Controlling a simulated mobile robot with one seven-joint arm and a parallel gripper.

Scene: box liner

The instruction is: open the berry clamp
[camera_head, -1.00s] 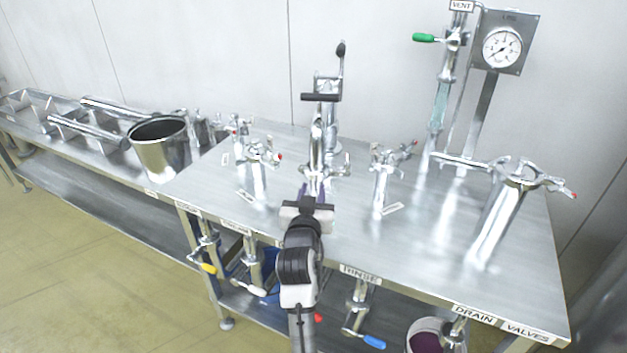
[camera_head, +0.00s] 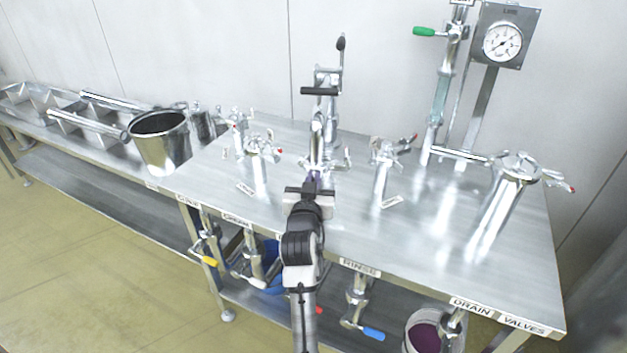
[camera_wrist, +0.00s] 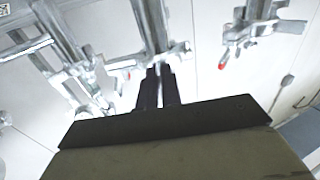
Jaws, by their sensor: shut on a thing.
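In the head view the middle steel stand (camera_head: 320,95) rises beyond my arm. A clamp (camera_head: 335,158) with small metal arms sits low on it. No readable berry label shows there; a small purple patch shows at its foot. My gripper (camera_head: 314,180) reaches the stand at the clamp's near side, its fingertips partly hidden by my wrist. In the wrist view my two dark fingers (camera_wrist: 160,72) are close together, their tips against a silver clamp part (camera_wrist: 150,58) that has a short arm with a red tip. The exact contact is hard to see.
Similar clamped pipes stand left (camera_head: 260,160) and right (camera_head: 382,165), with a wider one (camera_head: 500,205) at far right. A gauge (camera_head: 502,41) and green-handled valve (camera_head: 425,31) stand behind. A steel pot (camera_head: 162,150) is on the left. Valves hang below the table edge.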

